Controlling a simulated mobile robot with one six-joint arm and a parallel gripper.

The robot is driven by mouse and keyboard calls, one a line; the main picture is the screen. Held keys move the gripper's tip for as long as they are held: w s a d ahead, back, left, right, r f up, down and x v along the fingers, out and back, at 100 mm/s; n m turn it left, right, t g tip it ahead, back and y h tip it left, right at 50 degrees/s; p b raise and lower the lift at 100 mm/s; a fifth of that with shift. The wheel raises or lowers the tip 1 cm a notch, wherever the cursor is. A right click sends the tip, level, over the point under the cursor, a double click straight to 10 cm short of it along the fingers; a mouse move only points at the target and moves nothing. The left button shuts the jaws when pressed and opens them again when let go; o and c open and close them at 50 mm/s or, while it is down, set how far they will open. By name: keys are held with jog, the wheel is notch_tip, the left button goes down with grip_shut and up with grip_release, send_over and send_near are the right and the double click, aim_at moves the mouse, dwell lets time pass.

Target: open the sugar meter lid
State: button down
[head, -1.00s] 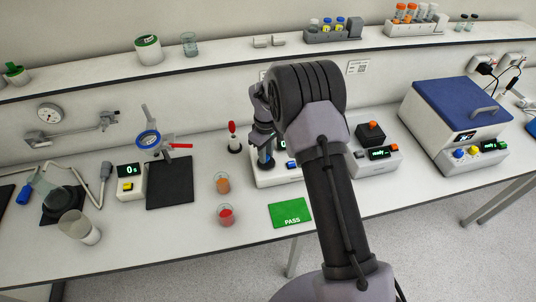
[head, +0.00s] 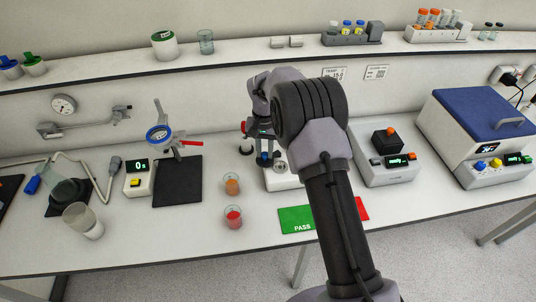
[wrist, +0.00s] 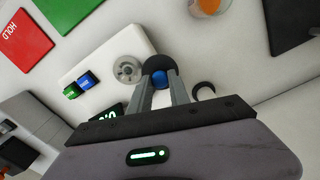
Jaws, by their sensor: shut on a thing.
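The sugar meter is a white box (head: 283,183) on the bench, partly hidden behind my arm. In the wrist view its white top (wrist: 98,58) carries a green button, a blue button and a bare round metal well (wrist: 128,70). Its lid, a dark round cap (wrist: 152,64) with a blue knob (wrist: 158,77), is beside the well, not over it. My gripper (wrist: 161,83) is shut on the lid's knob. In the head view my gripper (head: 264,160) is at the meter's left side. Whether the lid touches the meter is unclear.
Cups of orange (head: 232,184) and red (head: 233,217) liquid stand left of the meter. A green PASS mat (head: 295,219) and a red mat (head: 362,208) lie in front. A red-topped item (head: 244,128) stands close behind my gripper. A grey device (head: 388,173) stands to the right.

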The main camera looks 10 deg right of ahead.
jog(key=shift+w+a+m, duration=0.15)
jog(key=shift+w+m, duration=0.35)
jog(key=shift+m, duration=0.5)
jog(key=shift+w+a+m, duration=0.15)
jog(key=shift+w+m, duration=0.35)
jog(key=shift+m, duration=0.5)
jog(key=c, duration=1.2)
grip_release()
notch_tip(320, 180, up, 18)
jog(key=p, duration=0.3)
jog(key=shift+f, duration=0.25)
